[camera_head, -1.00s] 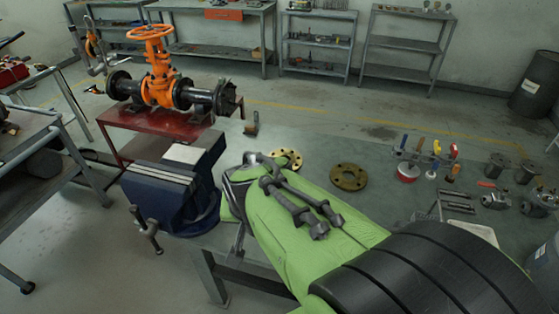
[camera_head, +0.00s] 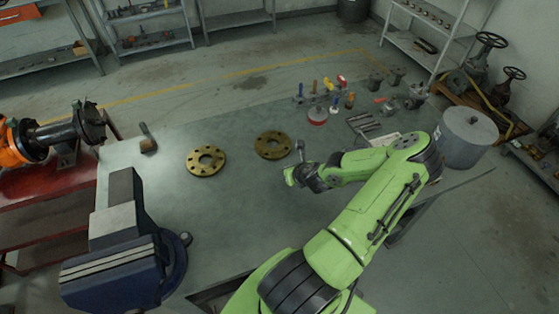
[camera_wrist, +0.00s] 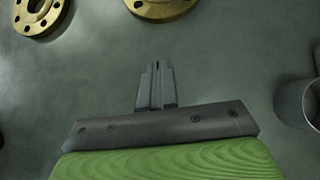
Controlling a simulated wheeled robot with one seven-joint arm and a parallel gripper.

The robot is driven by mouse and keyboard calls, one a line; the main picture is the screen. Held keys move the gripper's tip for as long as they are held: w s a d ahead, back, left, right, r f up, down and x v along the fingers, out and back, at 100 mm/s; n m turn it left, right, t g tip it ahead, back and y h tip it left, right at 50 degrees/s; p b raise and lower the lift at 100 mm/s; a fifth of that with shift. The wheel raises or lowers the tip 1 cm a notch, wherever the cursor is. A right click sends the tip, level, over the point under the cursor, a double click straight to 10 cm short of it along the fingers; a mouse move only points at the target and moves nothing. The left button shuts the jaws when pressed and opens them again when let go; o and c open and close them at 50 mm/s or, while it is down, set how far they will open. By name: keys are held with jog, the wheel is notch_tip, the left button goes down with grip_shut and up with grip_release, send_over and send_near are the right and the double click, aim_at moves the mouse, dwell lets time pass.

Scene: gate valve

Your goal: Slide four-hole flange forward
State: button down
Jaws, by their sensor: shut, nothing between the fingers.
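Two brass-coloured round flanges lie flat on the grey-green table in the head view. The left flange (camera_head: 206,161) lies apart from the right flange (camera_head: 273,145); I cannot count their holes surely, so which one has four is unclear. In the wrist view, one flange (camera_wrist: 42,14) is cut off at the top left and another (camera_wrist: 160,8) at the top middle. My gripper (camera_head: 299,147) is to the right of the right flange, apart from it. The wrist view shows its fingers (camera_wrist: 157,72) shut together and empty, with bare table around them.
A blue vise (camera_head: 120,245) stands at the table's front left. Several screwdrivers and a red-topped tin (camera_head: 317,115) stand beyond my gripper. Metal fittings (camera_head: 415,95) lie farther right. The table between the vise and my arm is clear.

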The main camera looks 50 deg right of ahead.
aim_at(276, 160)
jog(key=b+x, duration=0.1)
jog(key=x, duration=0.5)
jog(key=shift+w+f, duration=0.1)
jog(key=shift+f, duration=0.1)
jog(key=w, duration=0.1)
jog(key=w+d, duration=0.1)
jog(key=w, duration=0.1)
jog(key=shift+w+d+f, duration=0.15)
jog(key=shift+d, duration=0.15)
jog(key=shift+w+d, duration=0.25)
jog(key=shift+w, duration=0.15)
jog(key=shift+s, duration=0.1)
